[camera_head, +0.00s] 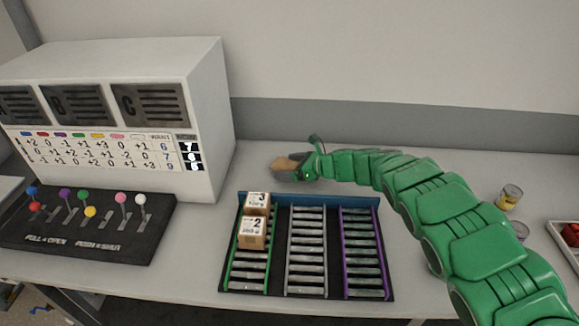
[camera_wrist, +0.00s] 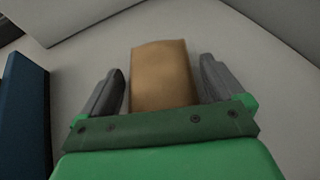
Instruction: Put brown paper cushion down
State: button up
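The brown paper cushion (camera_head: 284,163) is on the white table behind the roller rack, at the end of my gripper (camera_head: 303,166). In the wrist view the cushion (camera_wrist: 161,76) is a plain tan block between the two grey fingers of my gripper (camera_wrist: 162,80). A strip of table shows between the cushion and each finger, so my gripper looks open around it and not pressed on it. The cushion's near end is hidden behind the green palm. In the head view my gripper hides part of the cushion.
A roller rack (camera_head: 331,293) with a blue back edge stands in front; its left lane holds two cartons (camera_head: 252,234). A white machine (camera_head: 211,125) and a lever panel (camera_head: 125,252) are at left. A can (camera_head: 510,197) stands at right. Table behind the rack is mostly clear.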

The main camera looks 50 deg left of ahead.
jog(key=shift+r, duration=0.1)
jog(key=shift+w+d+r, duration=0.1)
jog(key=shift+w+d, duration=0.05)
jog(key=shift+v, duration=5.75)
jog(key=shift+r, duration=0.15)
